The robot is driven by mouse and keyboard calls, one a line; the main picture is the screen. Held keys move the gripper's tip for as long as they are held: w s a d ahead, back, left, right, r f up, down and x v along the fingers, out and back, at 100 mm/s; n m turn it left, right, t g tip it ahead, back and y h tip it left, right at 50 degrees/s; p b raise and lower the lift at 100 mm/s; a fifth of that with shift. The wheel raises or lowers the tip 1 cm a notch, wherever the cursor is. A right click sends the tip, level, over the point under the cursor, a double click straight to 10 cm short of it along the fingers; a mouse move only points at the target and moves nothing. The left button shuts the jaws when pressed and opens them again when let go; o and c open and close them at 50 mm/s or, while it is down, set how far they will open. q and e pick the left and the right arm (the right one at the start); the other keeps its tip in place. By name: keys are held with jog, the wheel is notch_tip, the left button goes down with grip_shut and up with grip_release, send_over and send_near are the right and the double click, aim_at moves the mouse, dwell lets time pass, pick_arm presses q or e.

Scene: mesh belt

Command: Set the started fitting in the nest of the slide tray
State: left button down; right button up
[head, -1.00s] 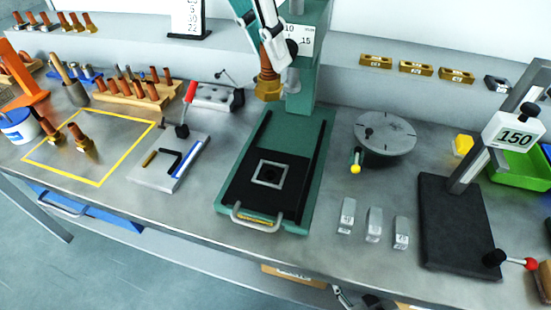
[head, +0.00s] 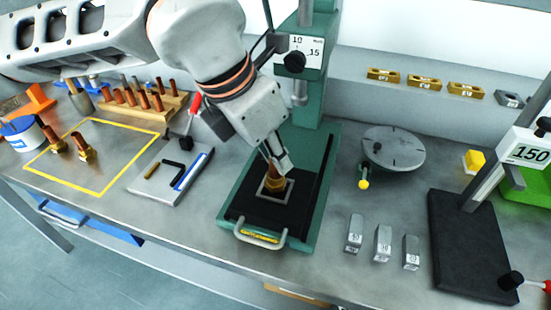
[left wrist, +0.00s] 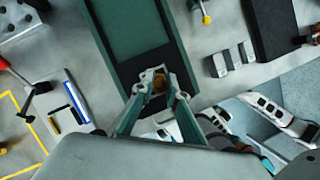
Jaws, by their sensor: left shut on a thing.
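My left gripper (head: 277,165) is shut on the started fitting (head: 272,184), a copper tube in a brass nut. The fitting stands roughly upright with the nut low inside the pale square outline of the nest (head: 286,196). I cannot tell whether the nut rests on the nest floor. The nest is on the black slide tray (head: 246,208) of the green press. In the left wrist view the fitting (left wrist: 158,83) shows between the fingertips, which hide part of the nest.
The green press column (head: 305,105) rises behind the tray. A red-handled tool (head: 190,115) and grey fixture plate (head: 150,182) lie left, beside a yellow-outlined area with fittings (head: 82,150). Right are a round turntable (head: 393,146), several small metal blocks (head: 383,243) and a black stand (head: 465,250).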

pick_arm(q)
jog(key=shift+f, duration=0.5)
jog(key=shift+f, duration=0.15)
jog(key=c, duration=2)
grip_release()
jog(key=shift+a+r, duration=0.1)
jog(key=shift+r, duration=0.35)
jog(key=v, duration=1.1)
jog(key=shift+s+a+r+p, duration=0.1)
jog(key=shift+s+r+p, duration=0.05)
jog(key=shift+p, duration=0.15)
